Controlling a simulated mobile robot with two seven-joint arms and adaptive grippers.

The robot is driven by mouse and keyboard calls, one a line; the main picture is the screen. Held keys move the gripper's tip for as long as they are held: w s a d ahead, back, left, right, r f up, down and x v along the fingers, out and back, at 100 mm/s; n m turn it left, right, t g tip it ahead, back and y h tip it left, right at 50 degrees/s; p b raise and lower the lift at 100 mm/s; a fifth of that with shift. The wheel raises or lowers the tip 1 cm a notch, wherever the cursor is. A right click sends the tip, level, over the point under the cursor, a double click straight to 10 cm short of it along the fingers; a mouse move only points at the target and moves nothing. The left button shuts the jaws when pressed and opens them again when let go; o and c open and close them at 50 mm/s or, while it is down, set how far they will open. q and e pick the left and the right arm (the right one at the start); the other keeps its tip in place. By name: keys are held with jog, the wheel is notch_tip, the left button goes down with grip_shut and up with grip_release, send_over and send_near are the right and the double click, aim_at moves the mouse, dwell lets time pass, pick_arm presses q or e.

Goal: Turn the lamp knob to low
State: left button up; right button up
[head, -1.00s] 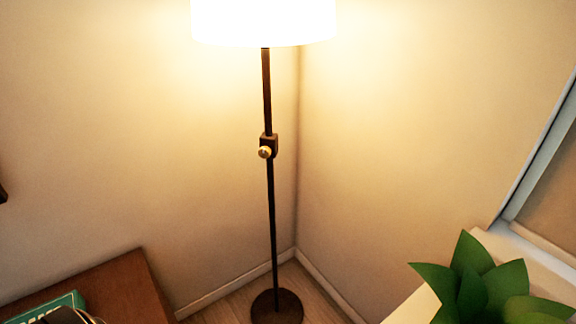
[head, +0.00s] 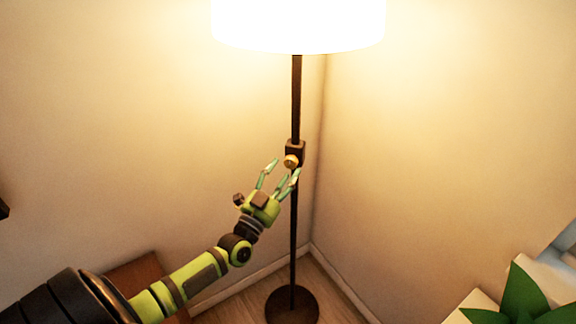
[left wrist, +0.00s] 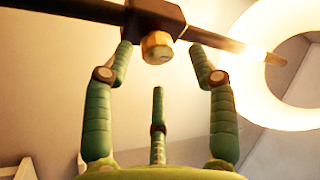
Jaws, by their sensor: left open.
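The floor lamp has a dark thin pole (head: 296,105) and a brightly lit white shade (head: 298,22). A small brass knob (head: 291,161) sits on a dark block (head: 295,147) partway up the pole. My left gripper (head: 280,172) is open just below and in front of the knob. In the left wrist view the knob (left wrist: 157,47) lies between the spread fingertips of the left gripper (left wrist: 160,58), near their tips. I see gaps between it and the fingers there. My right gripper is not in view.
The lamp's round base (head: 292,305) stands on the wood floor in the corner between two walls. A brown wooden top (head: 137,273) is at lower left, partly behind my arm. A green plant (head: 530,295) is at lower right.

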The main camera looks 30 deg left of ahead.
aim_at(290, 162)
pick_arm(q)
jog(key=shift+x, duration=1.2)
jog(key=shift+w, duration=0.1)
jog(key=shift+a, duration=0.1)
jog(key=c, duration=1.1)
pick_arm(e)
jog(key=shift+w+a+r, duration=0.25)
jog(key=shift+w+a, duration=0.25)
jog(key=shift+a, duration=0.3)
pick_arm(q)
jog(key=shift+r, duration=0.1)
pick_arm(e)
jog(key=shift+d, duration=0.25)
